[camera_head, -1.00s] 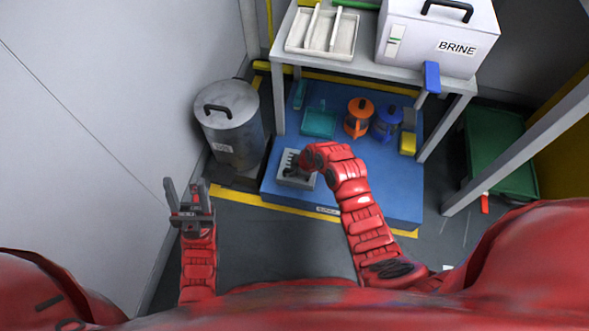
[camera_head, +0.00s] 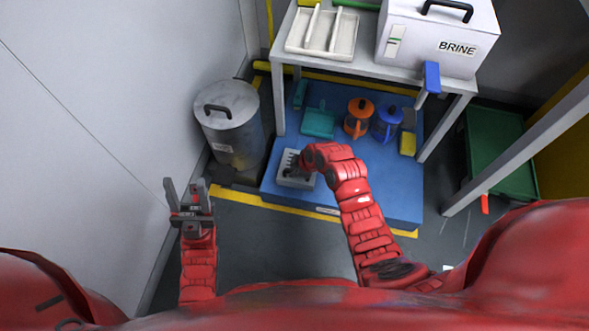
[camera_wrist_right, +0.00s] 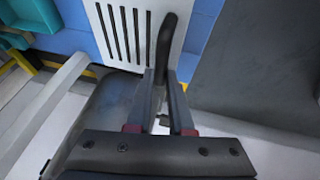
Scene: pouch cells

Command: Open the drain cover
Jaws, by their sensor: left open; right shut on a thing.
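The drain cover (camera_head: 287,177) is a pale slotted plate on the blue floor platform. In the right wrist view, the slotted plate (camera_wrist_right: 121,35) shows at the top, with a dark curved handle (camera_wrist_right: 165,42) on its right side. My right gripper (camera_wrist_right: 162,76) is shut on this handle; its two fingers lie on either side of it. In the head view, my right gripper (camera_head: 298,165) hides part of the cover. I cannot tell whether the plate is lifted. My left gripper (camera_head: 186,188) is open and empty, apart from the cover, at the left.
A grey lidded bin (camera_head: 235,135) stands left of the blue platform (camera_head: 350,192). A table holds a white tray (camera_head: 345,48) and a BRINE box (camera_head: 412,48). An orange jug (camera_head: 358,118) and a blue jug (camera_head: 387,124) stand beneath. A green bin (camera_head: 500,150) is at right.

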